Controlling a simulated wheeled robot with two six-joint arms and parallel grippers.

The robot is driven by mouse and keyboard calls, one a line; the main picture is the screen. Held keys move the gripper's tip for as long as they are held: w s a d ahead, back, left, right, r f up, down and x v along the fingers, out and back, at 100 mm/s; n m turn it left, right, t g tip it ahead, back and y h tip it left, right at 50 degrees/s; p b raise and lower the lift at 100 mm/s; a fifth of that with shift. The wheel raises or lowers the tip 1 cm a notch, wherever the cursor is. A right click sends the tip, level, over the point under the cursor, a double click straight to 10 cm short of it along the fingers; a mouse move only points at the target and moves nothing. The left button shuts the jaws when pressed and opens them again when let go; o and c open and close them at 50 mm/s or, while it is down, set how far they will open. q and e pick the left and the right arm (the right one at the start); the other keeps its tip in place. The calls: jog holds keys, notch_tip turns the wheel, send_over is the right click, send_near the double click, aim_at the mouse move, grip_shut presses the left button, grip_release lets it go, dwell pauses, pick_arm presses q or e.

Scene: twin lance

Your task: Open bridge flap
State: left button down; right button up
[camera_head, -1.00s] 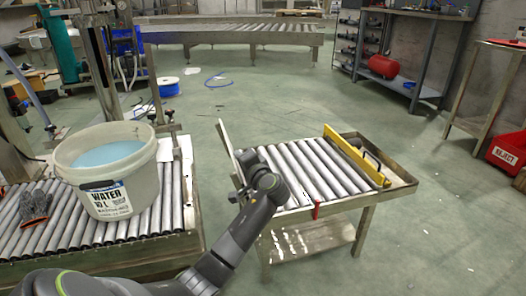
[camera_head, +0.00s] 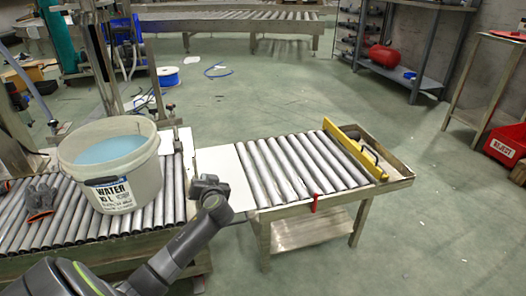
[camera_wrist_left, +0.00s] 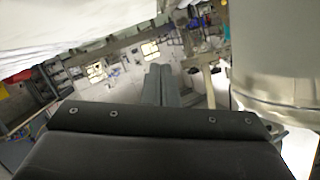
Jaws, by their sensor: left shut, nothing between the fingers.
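The bridge flap (camera_head: 226,172) is a pale flat plate at the left end of the small roller table. It lies about level across the gap toward the left roller conveyor (camera_head: 110,226). I cannot tell whether its far edge rests on the conveyor. My left gripper (camera_head: 212,190) is at the flap's near left corner, its fingers partly hidden by the wrist. In the left wrist view the fingers (camera_wrist_left: 160,84) are together and empty. A white surface fills that view's upper left; I cannot tell whether it is the flap. My right gripper is not in view.
A white water bucket (camera_head: 140,178) and a dark glove (camera_head: 42,198) are on the left conveyor. The small roller table (camera_head: 318,206) has a yellow bar (camera_head: 350,156) at its right end and a red tag (camera_head: 314,203) on its front.

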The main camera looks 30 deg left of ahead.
pick_arm(q)
jog(key=shift+s+a+f+n, duration=0.15)
jog(key=shift+f, duration=0.3)
jog(key=shift+s+a+f+n, duration=0.15)
jog(key=shift+f, duration=0.25)
jog(key=shift+s+a+f+b, duration=0.1)
jog(key=shift+s+f+b, duration=0.1)
jog(key=shift+f, duration=0.2)
jog(key=shift+s+a+f+b, duration=0.1)
jog(key=shift+f+b, duration=0.05)
jog(key=shift+f, duration=0.25)
jog(key=shift+r, duration=0.1)
